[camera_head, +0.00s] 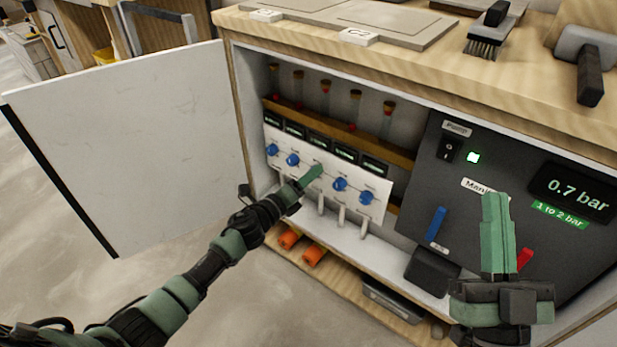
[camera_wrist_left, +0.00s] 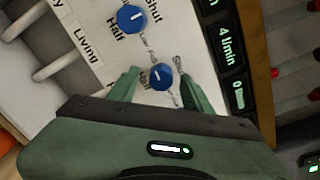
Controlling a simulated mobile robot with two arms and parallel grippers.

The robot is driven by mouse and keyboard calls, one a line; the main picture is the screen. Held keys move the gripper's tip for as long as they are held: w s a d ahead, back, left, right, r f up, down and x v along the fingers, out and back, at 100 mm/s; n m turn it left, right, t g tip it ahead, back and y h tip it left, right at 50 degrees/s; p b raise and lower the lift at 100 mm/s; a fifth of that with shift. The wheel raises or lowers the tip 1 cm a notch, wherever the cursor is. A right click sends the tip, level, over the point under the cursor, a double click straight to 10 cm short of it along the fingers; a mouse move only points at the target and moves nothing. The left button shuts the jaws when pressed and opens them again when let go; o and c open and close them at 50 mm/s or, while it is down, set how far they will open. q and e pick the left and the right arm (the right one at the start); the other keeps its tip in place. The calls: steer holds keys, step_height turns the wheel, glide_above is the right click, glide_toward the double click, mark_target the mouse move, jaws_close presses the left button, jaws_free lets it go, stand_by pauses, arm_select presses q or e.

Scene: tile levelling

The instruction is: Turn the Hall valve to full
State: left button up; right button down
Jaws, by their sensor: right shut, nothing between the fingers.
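A white valve panel (camera_head: 378,185) with a row of blue knobs is inside the open cabinet. My left gripper (camera_head: 314,172) is at the middle of the row and hides the knob there. In the left wrist view a blue knob (camera_wrist_left: 158,76) with a white mark sits between the two open fingers of my left gripper (camera_wrist_left: 158,72), with gaps on both sides. Another blue knob (camera_wrist_left: 131,18) is beyond it, near "Shut" and "Half" lettering. I cannot read which knob is Hall. My right gripper (camera_head: 495,197) is shut and empty, in front of the pump panel.
The pump panel (camera_head: 455,158) has a lit green lamp and a display (camera_head: 572,193) reading 0.7 bar. A blue lever (camera_head: 436,223) and a red lever (camera_head: 525,258) are on it. The cabinet door (camera_head: 130,140) stands open at left. A brush (camera_head: 490,35) lies on the worktop.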

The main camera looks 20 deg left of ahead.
arm_select(q)
steer(key=p+v, duration=0.1)
steer(key=v, duration=0.7)
steer(key=shift+p, duration=0.35)
arm_select(e)
steer(key=w+f+g+h, duration=0.1)
steer(key=w+f+g, duration=0.2)
steer(key=f, duration=0.3)
steer(key=shift+f+g+h, duration=0.3)
steer(key=shift+f+g, duration=0.05)
steer(key=shift+g, duration=0.35)
arm_select(q)
steer(key=shift+d, duration=0.1)
arm_select(e)
steer(key=shift+d, duration=0.1)
